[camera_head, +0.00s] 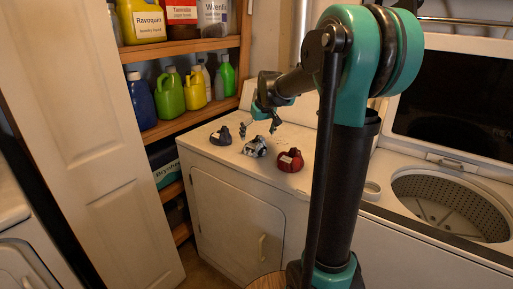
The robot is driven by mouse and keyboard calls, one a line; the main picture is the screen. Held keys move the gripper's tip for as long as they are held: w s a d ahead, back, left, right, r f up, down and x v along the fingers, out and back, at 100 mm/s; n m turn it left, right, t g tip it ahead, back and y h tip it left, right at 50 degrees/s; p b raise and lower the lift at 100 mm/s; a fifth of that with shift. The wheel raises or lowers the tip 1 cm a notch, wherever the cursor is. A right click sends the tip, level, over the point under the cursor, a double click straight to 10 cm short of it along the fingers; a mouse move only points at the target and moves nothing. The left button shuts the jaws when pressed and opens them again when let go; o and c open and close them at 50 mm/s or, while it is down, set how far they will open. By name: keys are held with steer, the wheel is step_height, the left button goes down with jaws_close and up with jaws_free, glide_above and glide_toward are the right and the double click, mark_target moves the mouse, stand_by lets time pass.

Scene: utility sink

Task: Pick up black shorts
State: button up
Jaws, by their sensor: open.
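Three small bundled cloth items lie in a row on the white machine top in the head view. The left one is dark, near black or navy, with a pale patch (220,136), and is the closest match to the black shorts. The middle one is a grey and white patterned bundle (256,147). The right one is a dark red bundle with a pale patch (290,160). My gripper (259,125) is open and empty, with its fingers spread apart. In the picture it is just above the patterned bundle and to the right of the dark one.
The white machine top (212,158) is clear around the bundles. Shelves with detergent bottles (170,94) stand at the left behind a white door (97,150). An open top-loading washer (452,200) is at the right. My arm hides part of the machine top.

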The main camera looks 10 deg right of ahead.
mark_target(255, 142)
steer(key=shift+x, duration=2.65)
steer(key=shift+w+a+r, duration=0.1)
steer(key=shift+w, duration=0.05)
steer(key=c, duration=1.3)
steer(key=shift+o, duration=0.2)
